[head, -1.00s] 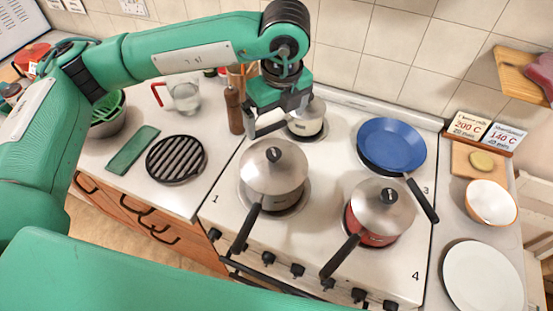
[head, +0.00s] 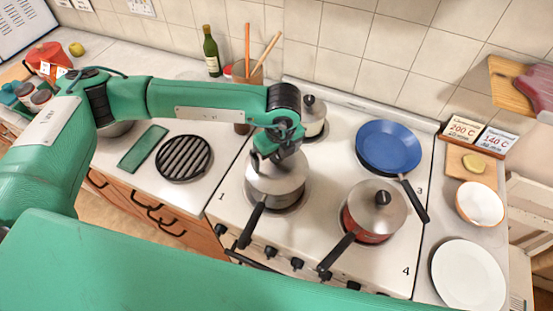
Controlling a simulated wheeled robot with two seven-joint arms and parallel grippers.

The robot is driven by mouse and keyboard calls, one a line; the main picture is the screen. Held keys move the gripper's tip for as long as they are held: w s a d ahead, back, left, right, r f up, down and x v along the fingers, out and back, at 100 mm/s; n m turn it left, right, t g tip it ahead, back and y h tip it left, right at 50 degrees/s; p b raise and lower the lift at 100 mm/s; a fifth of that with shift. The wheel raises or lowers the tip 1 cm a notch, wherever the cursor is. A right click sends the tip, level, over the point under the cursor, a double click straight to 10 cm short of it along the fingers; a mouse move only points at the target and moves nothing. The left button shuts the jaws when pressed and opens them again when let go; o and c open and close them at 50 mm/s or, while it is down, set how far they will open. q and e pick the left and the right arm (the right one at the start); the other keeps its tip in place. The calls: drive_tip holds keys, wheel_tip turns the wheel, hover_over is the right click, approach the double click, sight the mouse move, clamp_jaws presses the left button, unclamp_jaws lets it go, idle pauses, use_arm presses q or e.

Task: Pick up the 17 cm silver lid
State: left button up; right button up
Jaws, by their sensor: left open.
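A silver lid (head: 288,183) sits on the silver saucepan (head: 276,201) with a black handle on the front-left burner, marked 1. My left gripper (head: 268,163) is open, pointing down over this lid, and hides its knob and far part. I cannot tell whether the fingers touch it. Another silver lid (head: 362,214) with a black knob sits on the red saucepan (head: 366,236) at the front right. A smaller silver lid (head: 312,108) is on the back-left pot, partly hidden by my arm. No sizes can be read on the lids. My right gripper is not in view.
A blue frying pan (head: 388,147) is on the back-right burner. A black grill trivet (head: 184,158) and a green mat (head: 143,149) lie on the left counter. A white plate (head: 468,274) and a bowl (head: 480,204) stand at the right. The stove middle is clear.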

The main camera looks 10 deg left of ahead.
use_arm(q)
drive_tip(key=shift+f, duration=0.25)
drive_tip(key=shift+s, duration=0.15)
drive_tip(key=c, duration=1.7)
drive_tip(key=shift+f, duration=0.1)
drive_tip(key=c, duration=0.3)
